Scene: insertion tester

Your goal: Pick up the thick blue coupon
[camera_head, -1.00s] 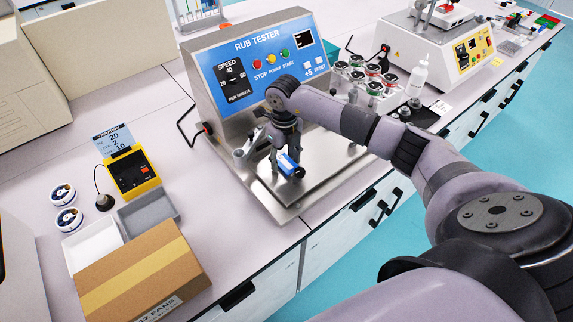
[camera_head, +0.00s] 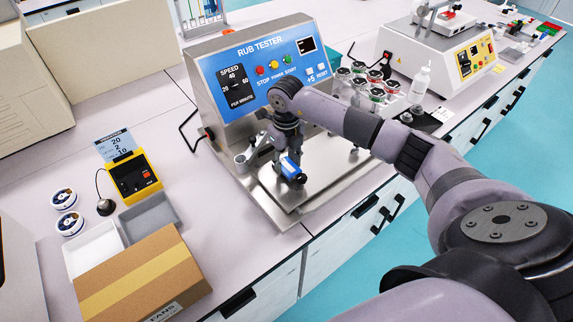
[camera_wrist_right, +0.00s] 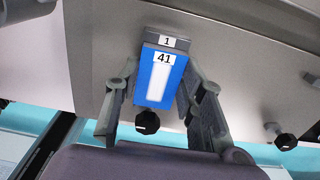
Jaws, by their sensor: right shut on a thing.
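A blue block with a white stripe and the label 41 (camera_wrist_right: 161,78), which looks like the thick blue coupon, lies between the fingers of my right gripper (camera_wrist_right: 159,84) in the right wrist view. The fingers are shut on its two sides. In the head view the blue coupon (camera_head: 291,168) shows low at the fingertips of my right gripper (camera_head: 284,160), over the rub tester's steel plate. I cannot tell whether it touches the plate. A grey part labelled 1 (camera_wrist_right: 167,40) lies just beyond the coupon. My left gripper is out of view.
The rub tester (camera_head: 215,72) stands behind my right gripper. A black knob (camera_wrist_right: 147,122) is close to the coupon's near end, and another (camera_wrist_right: 286,142) is at the right. A cardboard box (camera_head: 140,275), trays (camera_head: 150,215) and a yellow device (camera_head: 133,180) are at the left.

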